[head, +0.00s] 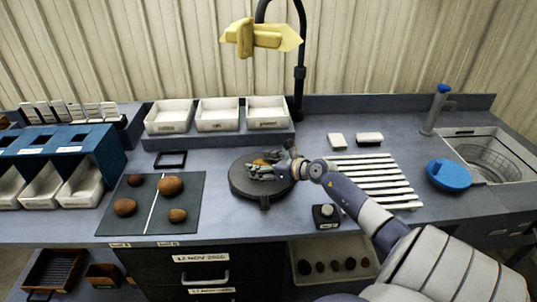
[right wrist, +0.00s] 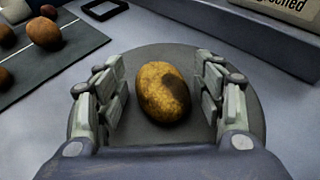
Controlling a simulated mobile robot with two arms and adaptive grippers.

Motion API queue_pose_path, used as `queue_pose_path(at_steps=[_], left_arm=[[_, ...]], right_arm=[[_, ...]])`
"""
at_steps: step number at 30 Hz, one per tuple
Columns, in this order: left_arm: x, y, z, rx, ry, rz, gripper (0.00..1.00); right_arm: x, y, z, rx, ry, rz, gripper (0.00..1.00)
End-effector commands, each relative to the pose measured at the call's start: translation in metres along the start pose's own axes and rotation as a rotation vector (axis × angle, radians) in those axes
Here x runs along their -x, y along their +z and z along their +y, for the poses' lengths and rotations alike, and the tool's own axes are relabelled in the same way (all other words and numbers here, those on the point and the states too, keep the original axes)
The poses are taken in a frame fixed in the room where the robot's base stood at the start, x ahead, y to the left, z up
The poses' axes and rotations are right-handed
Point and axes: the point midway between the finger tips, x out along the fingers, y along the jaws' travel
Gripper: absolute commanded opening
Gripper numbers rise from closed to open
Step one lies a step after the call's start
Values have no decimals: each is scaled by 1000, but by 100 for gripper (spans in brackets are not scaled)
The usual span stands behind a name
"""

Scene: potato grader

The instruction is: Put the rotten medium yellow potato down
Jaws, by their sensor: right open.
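The yellow potato (right wrist: 163,92) lies on the round dark plate (right wrist: 146,58) in the right wrist view. It has a dark patch on its upper right side. My right gripper (right wrist: 165,95) is open, with one finger on each side of the potato and a visible gap to both. In the head view the right gripper (head: 272,168) is over the round plate (head: 262,196), and only a bit of the potato (head: 262,162) shows behind the fingers. My left gripper is not in view.
A dark mat (head: 188,218) with several brown potatoes lies to the left. Three white bins (head: 218,127) stand behind the plate. A slatted white rack (head: 385,185) and a blue lid (head: 449,175) are to the right. A small black device (head: 326,223) sits near the front edge.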

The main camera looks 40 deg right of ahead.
Motion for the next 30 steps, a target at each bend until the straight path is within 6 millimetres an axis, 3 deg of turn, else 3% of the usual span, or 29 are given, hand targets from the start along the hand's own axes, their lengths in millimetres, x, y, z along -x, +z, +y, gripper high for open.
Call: queue_pose_path(at_steps=[5,24,30], left_arm=[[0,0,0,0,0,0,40],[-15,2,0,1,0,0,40],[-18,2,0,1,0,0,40]], right_arm=[[13,0,0,3,-1,2,63],[102,0,0,1,0,1,63],[118,2,0,-1,0,-1,63]])
